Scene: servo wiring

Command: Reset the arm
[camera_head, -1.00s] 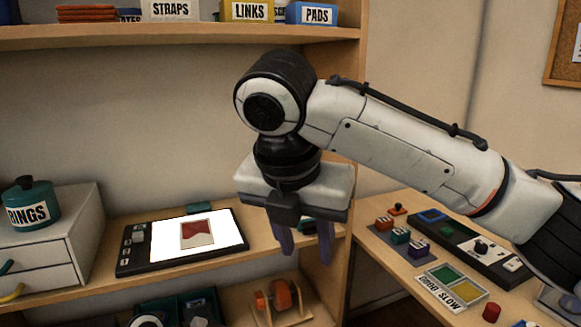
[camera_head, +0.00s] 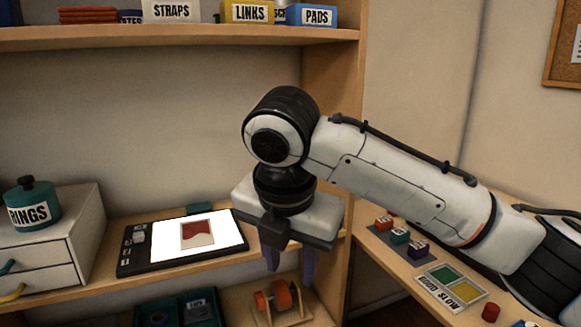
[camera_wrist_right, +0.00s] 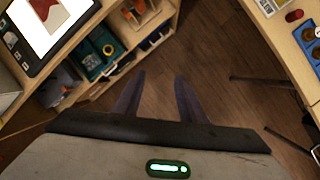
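My right arm (camera_head: 400,190) reaches in from the right in the head view, with its wrist bent so the gripper points down. My right gripper (camera_head: 290,268) hangs in front of the shelf unit, just right of the tablet. In the right wrist view its two dark purple fingers (camera_wrist_right: 155,95) stand apart with only floor between them, so it is open and empty. My left gripper is not in either view.
A tablet (camera_head: 128,262) with a lit screen lies on the shelf, beside white drawers (camera_head: 52,262). A lower shelf holds an orange reel (camera_head: 280,295). On the right desk sit small coloured blocks (camera_head: 400,237) and a yellow-green tray (camera_head: 428,290). Wood floor (camera_wrist_right: 205,60) is clear.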

